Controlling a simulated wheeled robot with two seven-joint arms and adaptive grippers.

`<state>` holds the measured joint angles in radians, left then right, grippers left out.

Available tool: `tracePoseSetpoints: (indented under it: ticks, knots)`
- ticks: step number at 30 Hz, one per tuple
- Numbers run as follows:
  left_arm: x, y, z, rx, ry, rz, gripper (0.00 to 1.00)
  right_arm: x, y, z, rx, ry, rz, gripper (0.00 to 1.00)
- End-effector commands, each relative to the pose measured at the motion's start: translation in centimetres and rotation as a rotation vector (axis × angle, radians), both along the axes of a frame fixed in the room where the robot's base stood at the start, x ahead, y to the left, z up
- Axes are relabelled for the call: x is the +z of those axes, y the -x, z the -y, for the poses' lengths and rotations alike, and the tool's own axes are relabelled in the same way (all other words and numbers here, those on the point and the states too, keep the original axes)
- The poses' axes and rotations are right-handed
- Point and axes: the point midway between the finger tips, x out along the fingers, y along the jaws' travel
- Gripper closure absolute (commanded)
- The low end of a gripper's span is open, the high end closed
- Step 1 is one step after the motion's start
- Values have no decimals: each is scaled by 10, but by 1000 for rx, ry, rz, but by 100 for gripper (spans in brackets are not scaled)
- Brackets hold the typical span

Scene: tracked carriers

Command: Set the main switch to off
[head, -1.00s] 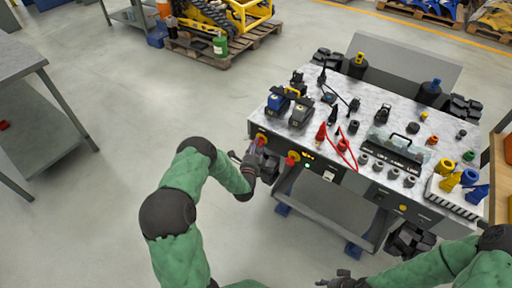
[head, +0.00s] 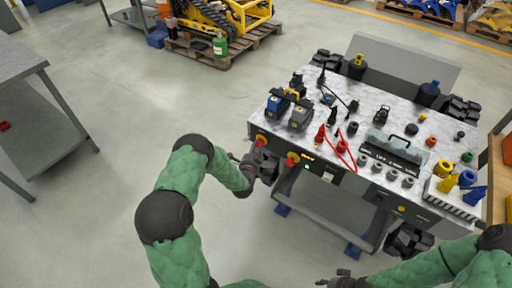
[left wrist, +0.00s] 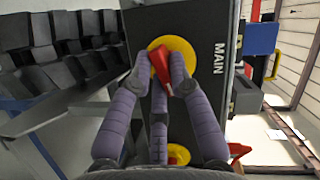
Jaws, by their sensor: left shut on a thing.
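The main switch (left wrist: 160,62) is a red handle on a round yellow plate, beside the label MAIN on a dark panel. In the left wrist view its handle is slightly tilted from the picture's vertical. In the head view the switch (head: 260,140) is at the left end of the cart's front. My left gripper (left wrist: 162,80) has its purple-grey fingers around the red handle and is shut on it; the fingers hide part of it. It also shows in the head view (head: 262,160). My right gripper (head: 338,281) is low at the bottom edge, away from the cart; its fingers are too small to read.
A second red knob on yellow (head: 291,159) sits right of the main switch. The cart top (head: 350,97) holds batteries, cables, a toolbox and several small parts. A grey table (head: 40,115) stands far left. The floor between is clear.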

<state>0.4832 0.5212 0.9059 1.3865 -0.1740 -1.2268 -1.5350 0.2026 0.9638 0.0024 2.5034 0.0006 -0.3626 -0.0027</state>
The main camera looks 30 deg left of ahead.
Motion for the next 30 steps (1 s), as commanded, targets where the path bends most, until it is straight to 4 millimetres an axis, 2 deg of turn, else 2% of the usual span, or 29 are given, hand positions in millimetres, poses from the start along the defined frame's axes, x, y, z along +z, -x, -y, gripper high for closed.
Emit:
tracePoseSetpoints:
  ticks: [11, 30]
  knots:
    - [2, 1, 1, 0, 358, -31, 100, 6, 0, 0, 0, 0, 0, 60]
    - [3, 1, 0, 2, 945, -78, 100, 0, 0, 0, 0, 0, 0, 60]
